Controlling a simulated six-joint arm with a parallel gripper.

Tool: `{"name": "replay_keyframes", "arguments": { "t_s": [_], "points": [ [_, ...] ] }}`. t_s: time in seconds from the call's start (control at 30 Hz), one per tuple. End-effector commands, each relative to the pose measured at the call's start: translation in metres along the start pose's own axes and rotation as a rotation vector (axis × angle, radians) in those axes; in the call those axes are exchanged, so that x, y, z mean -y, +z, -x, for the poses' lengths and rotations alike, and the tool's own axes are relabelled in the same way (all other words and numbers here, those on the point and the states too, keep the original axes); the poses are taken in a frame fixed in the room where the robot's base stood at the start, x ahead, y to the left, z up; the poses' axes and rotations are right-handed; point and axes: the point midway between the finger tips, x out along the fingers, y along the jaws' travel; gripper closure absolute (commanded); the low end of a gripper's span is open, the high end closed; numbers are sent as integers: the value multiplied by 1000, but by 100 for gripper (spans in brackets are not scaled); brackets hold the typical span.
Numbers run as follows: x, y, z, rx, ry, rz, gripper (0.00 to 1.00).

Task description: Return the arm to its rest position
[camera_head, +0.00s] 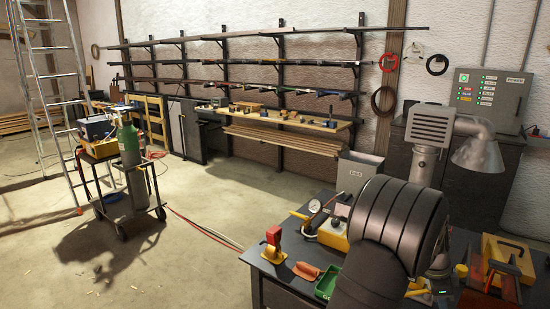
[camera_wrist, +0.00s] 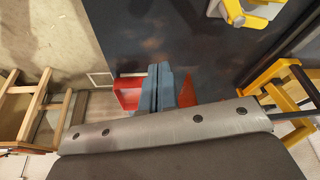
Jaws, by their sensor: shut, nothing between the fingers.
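In the wrist view, two narrow blue-grey fingers of my gripper (camera_wrist: 159,80) stand close together past a grey plate with dark bolts. The fingers look shut with nothing between them. A red part (camera_wrist: 127,92) shows just left of the fingers, and another red patch lies to their right. I cannot tell whether these red parts touch the fingers. In the head view my gripper cannot be made out.
The dark workbench (camera_head: 268,275) carries a red-topped tool (camera_head: 273,243), an orange piece (camera_head: 306,271), a green tray (camera_head: 327,283) and a yellow frame (camera_head: 508,255). A cylinder cart (camera_head: 130,205) stands left. A yellow frame also shows in the wrist view (camera_wrist: 285,85).

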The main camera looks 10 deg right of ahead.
Motion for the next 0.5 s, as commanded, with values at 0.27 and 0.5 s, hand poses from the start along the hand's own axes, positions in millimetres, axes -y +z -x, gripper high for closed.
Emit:
{"name": "replay_keyframes", "arguments": {
  "t_s": [0.27, 0.5],
  "points": [
    [1, -2, 52, -1, -8, 13, 100],
    [0, -1, 83, 0, -5, 13, 100]
  ]
}}
